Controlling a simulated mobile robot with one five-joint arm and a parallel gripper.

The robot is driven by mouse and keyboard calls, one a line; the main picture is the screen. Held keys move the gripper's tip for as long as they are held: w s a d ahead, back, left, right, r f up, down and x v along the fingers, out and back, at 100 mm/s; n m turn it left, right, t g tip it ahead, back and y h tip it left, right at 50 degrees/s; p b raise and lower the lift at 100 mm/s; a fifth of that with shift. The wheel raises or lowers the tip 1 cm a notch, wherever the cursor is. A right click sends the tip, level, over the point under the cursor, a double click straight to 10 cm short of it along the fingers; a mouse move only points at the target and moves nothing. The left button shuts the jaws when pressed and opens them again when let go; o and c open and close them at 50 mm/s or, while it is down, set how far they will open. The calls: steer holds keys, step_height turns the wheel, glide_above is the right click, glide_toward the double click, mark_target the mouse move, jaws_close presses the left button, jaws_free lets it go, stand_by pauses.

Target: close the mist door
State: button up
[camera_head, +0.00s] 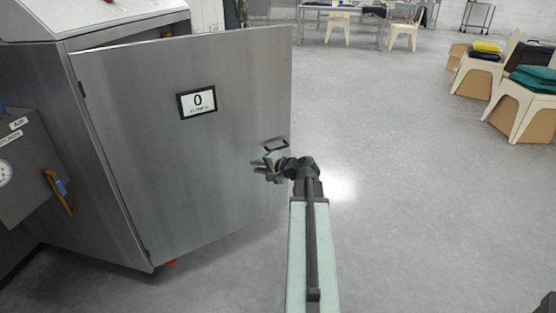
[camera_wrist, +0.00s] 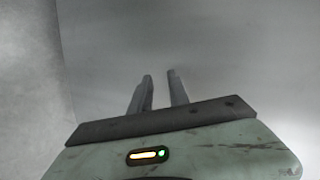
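The mist door (camera_head: 170,170) is a large grey metal panel with a framed "0" sign (camera_head: 198,101). It stands ajar, hinged at its left side, with its free edge swung out to the right from the cabinet. A small dark handle (camera_head: 276,144) is near that free edge. My gripper (camera_head: 256,169) is in front of the door, just below and left of the handle. In the wrist view my gripper (camera_wrist: 160,76) has its two fingers apart, with nothing between them. A plain grey surface fills the view beyond; contact with the door cannot be told.
The metal cabinet (camera_head: 50,130) stands behind the door. A grey box with a gauge and an orange handle (camera_head: 58,192) is at left. Open floor (camera_head: 400,160) lies to the right. Chairs with folded cloths (camera_head: 530,95) and a table (camera_head: 340,12) are farther off.

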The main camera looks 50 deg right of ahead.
mark_target(281, 148)
steer(key=s+d+r+m+t+h, duration=0.1)
steer(key=s+d+r+m+h, duration=0.15)
steer(key=d, duration=0.35)
steer(key=s+d+r+m+t+h, duration=0.1)
steer(key=s+d+m+h, duration=0.1)
steer(key=s+d, duration=0.3)
steer(key=shift+y, duration=0.45)
steer(key=x, duration=0.3)
steer(key=b+x, duration=0.1)
steer(key=x, duration=0.2)
steer(key=b+x, duration=0.1)
steer(key=x, duration=0.2)
steer(key=shift+d+f, duration=0.25)
steer(key=shift+d, duration=0.2)
jaws_close()
steer(key=shift+a, duration=0.1)
